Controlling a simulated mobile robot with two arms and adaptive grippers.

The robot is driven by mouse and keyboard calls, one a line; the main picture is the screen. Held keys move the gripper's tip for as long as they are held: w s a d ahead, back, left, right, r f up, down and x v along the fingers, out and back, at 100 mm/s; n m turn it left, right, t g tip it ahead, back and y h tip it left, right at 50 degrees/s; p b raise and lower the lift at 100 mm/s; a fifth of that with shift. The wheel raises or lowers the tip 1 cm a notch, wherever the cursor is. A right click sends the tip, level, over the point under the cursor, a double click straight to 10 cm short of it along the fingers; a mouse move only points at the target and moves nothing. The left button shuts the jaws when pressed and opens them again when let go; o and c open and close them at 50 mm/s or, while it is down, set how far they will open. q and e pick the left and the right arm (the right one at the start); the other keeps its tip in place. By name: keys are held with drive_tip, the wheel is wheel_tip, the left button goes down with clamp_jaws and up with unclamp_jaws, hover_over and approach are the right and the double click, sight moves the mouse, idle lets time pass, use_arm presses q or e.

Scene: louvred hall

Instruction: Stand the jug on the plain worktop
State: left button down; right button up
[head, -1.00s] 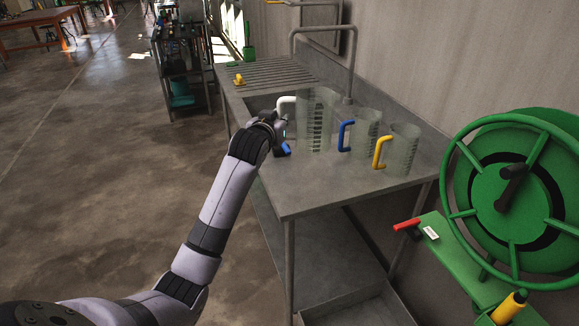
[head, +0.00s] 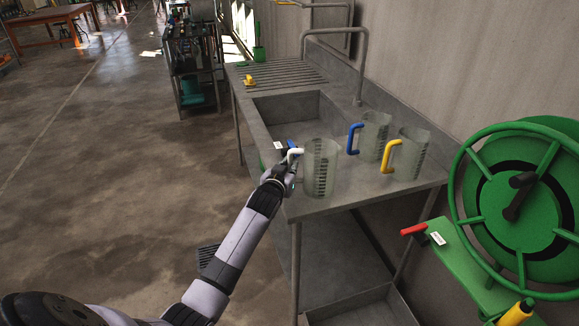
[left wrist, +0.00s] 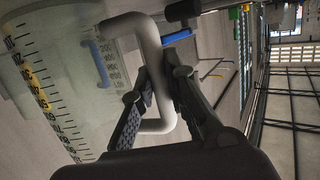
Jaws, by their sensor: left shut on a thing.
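A clear jug (head: 321,168) with a white handle and dark scale marks is over the near end of the plain worktop (head: 365,200), close to its front left corner. It looks upright; I cannot tell whether its base touches the top. My left gripper (head: 291,168) is shut on the white handle, on the jug's left side. In the left wrist view the white handle (left wrist: 150,45) passes between the fingers (left wrist: 158,90), and the clear jug wall (left wrist: 45,75) with its scale fills the left side. My right gripper is not in view.
A blue-handled jug (head: 374,137) and a yellow-handled jug (head: 410,154) stand on the worktop to the right. Behind is an empty sink basin (head: 292,112), then a ribbed drainer (head: 275,74) with a yellow object (head: 249,80). A tap (head: 361,65) rises behind; a green hose reel (head: 515,190) stands right.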

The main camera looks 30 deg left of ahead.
use_arm(q)
drive_tip(key=shift+f, duration=0.1)
drive_tip(key=c, duration=1.6)
unclamp_jaws()
